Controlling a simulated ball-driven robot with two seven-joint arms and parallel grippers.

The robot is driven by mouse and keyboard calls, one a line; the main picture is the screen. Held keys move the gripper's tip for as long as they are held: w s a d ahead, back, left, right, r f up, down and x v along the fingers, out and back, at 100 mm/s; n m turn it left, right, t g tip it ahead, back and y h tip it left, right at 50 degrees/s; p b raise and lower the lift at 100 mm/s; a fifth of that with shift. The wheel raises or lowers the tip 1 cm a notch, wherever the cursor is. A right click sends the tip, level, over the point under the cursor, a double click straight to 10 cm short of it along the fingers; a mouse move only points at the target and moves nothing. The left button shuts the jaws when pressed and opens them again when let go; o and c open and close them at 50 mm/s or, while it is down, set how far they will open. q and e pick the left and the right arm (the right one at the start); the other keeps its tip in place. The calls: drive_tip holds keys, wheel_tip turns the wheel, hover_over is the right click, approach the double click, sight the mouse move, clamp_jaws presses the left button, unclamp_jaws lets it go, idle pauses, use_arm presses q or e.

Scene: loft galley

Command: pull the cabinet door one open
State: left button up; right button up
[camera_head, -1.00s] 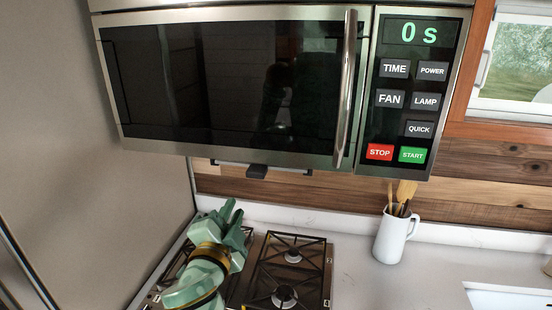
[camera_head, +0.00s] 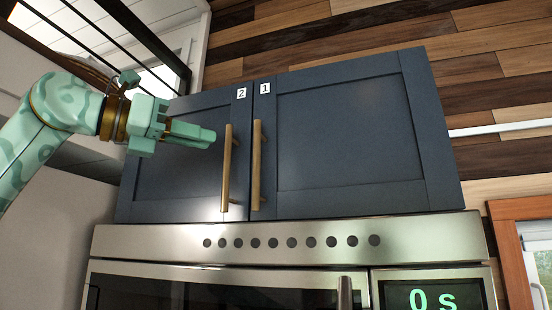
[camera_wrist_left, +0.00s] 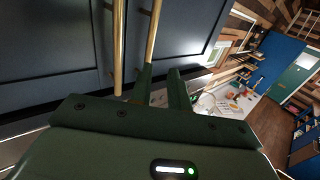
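Cabinet door one (camera_head: 345,135) is the dark blue right-hand door above the microwave, marked "1", and it is shut. Its upright brass handle (camera_head: 257,165) is at its left edge. Beside it is the handle of door two (camera_head: 227,168). My left gripper (camera_head: 212,136) is in front of door two, left of both handles in the head view, holding nothing. In the left wrist view its fingers (camera_wrist_left: 160,78) stand apart with a gap between them. Two brass handles show there, the right one (camera_wrist_left: 152,38) passing behind the left finger. My right gripper is not in view.
Door two (camera_head: 175,185), marked "2", is shut on the left. The microwave (camera_head: 300,240) is directly below the doors. A black railing (camera_head: 125,25) is at upper left. Plank wall lies above and right. The space before door one looks clear.

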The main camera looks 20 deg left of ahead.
use_arm(q)
drive_tip(key=shift+n+t+y, duration=0.3)
drive_tip(key=shift+n+y, duration=0.2)
drive_tip(key=p+x, duration=0.1)
drive_tip(key=x, duration=0.3)
drive_tip(key=r+p+x, duration=0.1)
drive_tip(key=p+x, duration=0.1)
drive_tip(key=x, duration=0.2)
drive_tip(key=a+p+x, duration=0.1)
drive_tip(key=x, duration=0.4)
drive_tip(key=shift+w+r, duration=0.15)
drive_tip(key=shift+w, duration=0.05)
drive_tip(key=shift+c, duration=0.4)
drive_tip(key=shift+s, duration=0.1)
clamp_jaws()
